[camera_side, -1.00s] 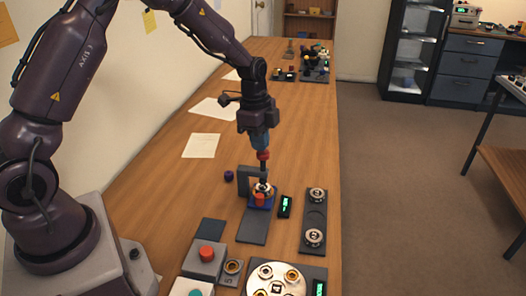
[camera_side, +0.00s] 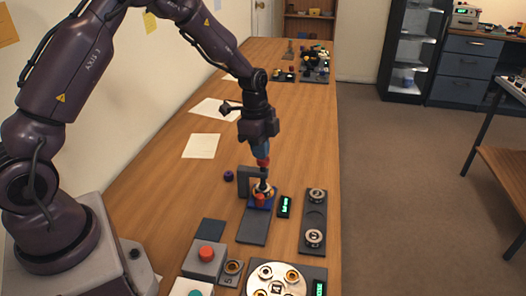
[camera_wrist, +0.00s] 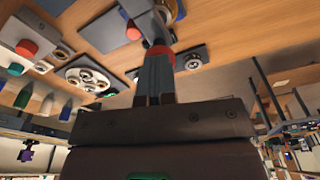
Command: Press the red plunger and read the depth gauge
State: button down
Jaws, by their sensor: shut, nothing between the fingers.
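The red plunger (camera_side: 259,198) is a short red cylinder on a blue block at the fixture (camera_side: 248,178) in the side view. It also shows in the wrist view (camera_wrist: 133,33), left of my fingers. My gripper (camera_side: 263,185) is shut and points straight down, its blue fingers ending in a red band and a dark tip. The tip is over the metal ring right behind the plunger; I cannot tell whether it touches. The depth gauge (camera_side: 286,205) is a small black box with a lit green display, right of the fixture; its digits are too small to read.
A dark tray with metal rings (camera_side: 314,220) lies to the right. A red button box (camera_side: 205,257) and a round plate with rings (camera_side: 277,281) are nearer the camera. Papers (camera_side: 201,146) lie left; the table behind the fixture is mostly clear.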

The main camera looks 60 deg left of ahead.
aim_at(259, 161)
jog(key=f, duration=0.3)
jog(key=shift+s+d+f, duration=0.1)
jog(key=shift+s, duration=0.1)
jog(key=shift+s+a+r, duration=0.15)
jog(key=shift+s+a, duration=0.1)
jog(key=shift+a, duration=0.3)
jog(key=shift+s+a+r, duration=0.15)
jog(key=shift+s+a, duration=0.1)
jog(key=shift+a, duration=0.25)
jog(key=shift+s+a+r, duration=0.15)
jog(key=shift+s+a, duration=0.1)
jog(key=shift+a, duration=0.3)
jog(key=shift+r, duration=0.15)
notch_tip(259, 161, up, 15)
jog(key=shift+w+d+t, duration=0.3)
jog(key=shift+w, duration=0.05)
